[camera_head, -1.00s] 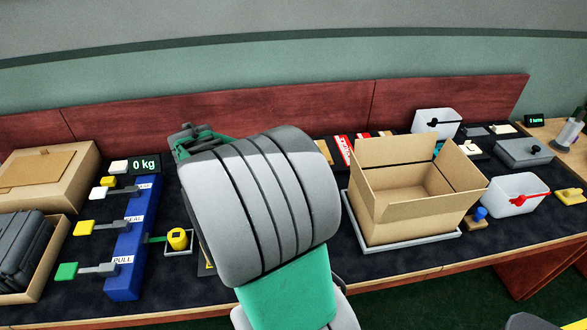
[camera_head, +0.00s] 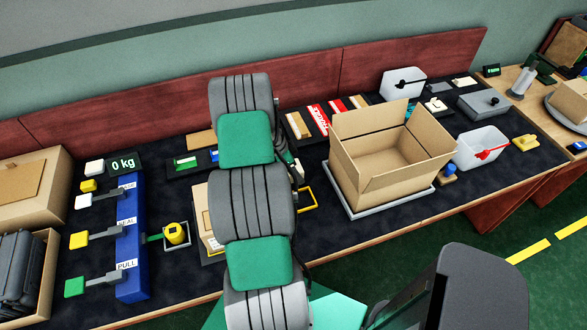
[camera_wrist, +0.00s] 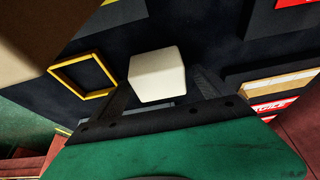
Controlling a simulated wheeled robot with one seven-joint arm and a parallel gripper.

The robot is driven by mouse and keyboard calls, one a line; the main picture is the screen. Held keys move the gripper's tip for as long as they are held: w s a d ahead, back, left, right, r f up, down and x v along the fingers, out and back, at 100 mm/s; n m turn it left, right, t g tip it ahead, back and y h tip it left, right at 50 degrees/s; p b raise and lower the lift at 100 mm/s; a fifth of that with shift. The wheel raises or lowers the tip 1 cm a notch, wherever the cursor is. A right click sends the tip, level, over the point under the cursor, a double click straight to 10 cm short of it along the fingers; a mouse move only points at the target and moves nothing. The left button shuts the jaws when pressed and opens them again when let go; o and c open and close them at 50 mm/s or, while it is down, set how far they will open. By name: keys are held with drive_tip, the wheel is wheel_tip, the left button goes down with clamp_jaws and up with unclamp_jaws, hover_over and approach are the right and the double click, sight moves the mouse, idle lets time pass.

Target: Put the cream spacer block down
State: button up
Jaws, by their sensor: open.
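The cream spacer block (camera_wrist: 157,75) shows in the wrist view, between the two dark fingers of my gripper (camera_wrist: 160,80). The fingers are spread, with a gap on each side of the block. Dark mat shows around it; I cannot tell whether its underside touches the mat.
A yellow square frame (camera_wrist: 83,75) lies left of the block in the wrist view; it also shows in the head view (camera_head: 309,199). An open cardboard box (camera_head: 375,185) stands to the right. A blue lever unit (camera_head: 131,240) stands left.

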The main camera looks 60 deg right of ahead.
drive_tip(key=c, duration=1.6)
drive_tip(key=shift+r, duration=0.2)
